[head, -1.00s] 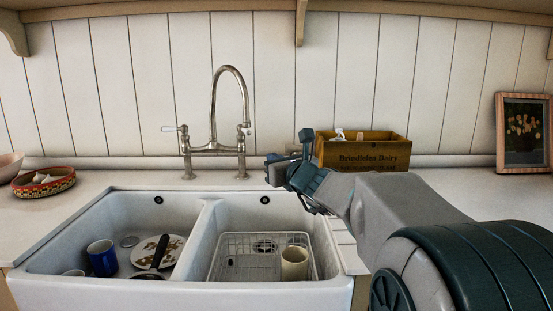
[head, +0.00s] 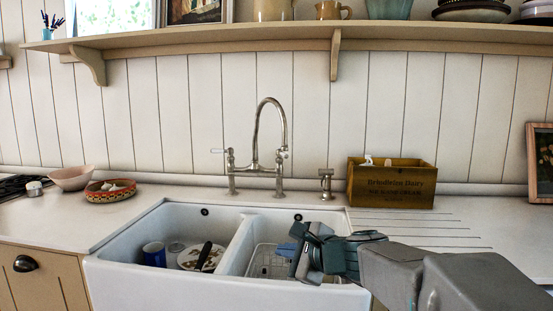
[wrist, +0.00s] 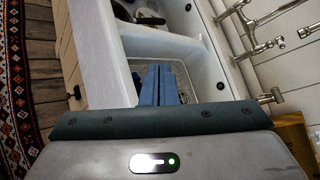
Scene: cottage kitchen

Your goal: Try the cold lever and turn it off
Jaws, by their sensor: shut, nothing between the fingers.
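The bridge tap (head: 268,110) with a tall curved spout stands behind the double sink. Its left lever (head: 220,151) points out to the left with a pale handle. Its right lever (head: 283,150) is small and close to the post; its exact angle is hard to tell. No marking shows which is cold, and I see no water stream. The tap also appears in the wrist view (wrist: 252,42) at the upper right. My gripper (head: 287,249) is shut and empty over the right basin, in front of and below the tap, apart from both levers. Its blue fingers (wrist: 160,70) are together.
The double sink (head: 190,285) holds a blue mug (head: 154,254), a dirty plate (head: 190,259) and a wire rack (head: 262,264). A short metal fitting (head: 326,184) and a wooden crate (head: 392,184) stand right of the tap. A bowl (head: 72,178) and basket (head: 110,191) sit left.

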